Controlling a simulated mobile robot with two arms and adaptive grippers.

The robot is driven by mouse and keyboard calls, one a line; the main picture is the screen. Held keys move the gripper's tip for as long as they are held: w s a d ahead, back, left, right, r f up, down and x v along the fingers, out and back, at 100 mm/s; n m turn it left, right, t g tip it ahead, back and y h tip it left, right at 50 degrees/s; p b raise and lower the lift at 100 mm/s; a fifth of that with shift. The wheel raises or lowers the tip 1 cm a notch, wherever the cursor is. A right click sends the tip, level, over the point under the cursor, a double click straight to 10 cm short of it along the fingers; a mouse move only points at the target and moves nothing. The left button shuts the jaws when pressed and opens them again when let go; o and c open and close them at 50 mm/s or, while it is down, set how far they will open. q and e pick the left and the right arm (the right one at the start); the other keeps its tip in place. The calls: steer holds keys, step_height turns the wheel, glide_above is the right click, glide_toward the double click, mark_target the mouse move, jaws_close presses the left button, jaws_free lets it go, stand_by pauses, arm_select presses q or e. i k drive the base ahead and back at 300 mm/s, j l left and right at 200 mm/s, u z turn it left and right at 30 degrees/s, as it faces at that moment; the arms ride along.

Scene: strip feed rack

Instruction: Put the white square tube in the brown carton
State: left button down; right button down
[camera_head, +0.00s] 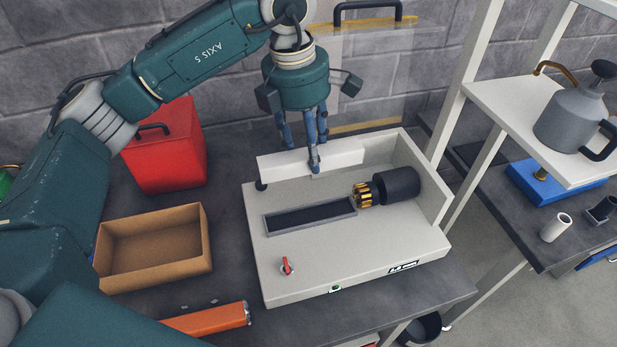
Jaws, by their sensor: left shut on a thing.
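The white square tube (280,165) lies level across the back of the light grey machine (390,240), its left end near a black knob. My left gripper (313,160) reaches down from above and is shut on the tube near its middle, one blue finger showing on the near side. I cannot tell whether the tube touches the machine. The brown carton (205,250) stands open and empty on the dark bench, left of the machine. My right gripper is not in view.
A red box (175,155) stands behind the carton. An orange object (210,320) lies at the bench's front. A clear panel with yellow edging stands behind the gripper. At right, a shelf (510,115) holds a grey can (570,122). Some bench is bare between carton and machine.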

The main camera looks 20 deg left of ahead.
mark_target(161, 256)
steer(key=k+j, duration=0.1)
steer(key=j, duration=0.25)
steer(key=k+j, duration=0.15)
steer(key=j, duration=0.2)
steer(key=k+j, duration=0.1)
steer(key=j, duration=0.25)
steer(key=k+j, duration=0.15)
steer(key=j, duration=0.2)
steer(key=k+j, duration=0.1)
steer(key=j, duration=0.25)
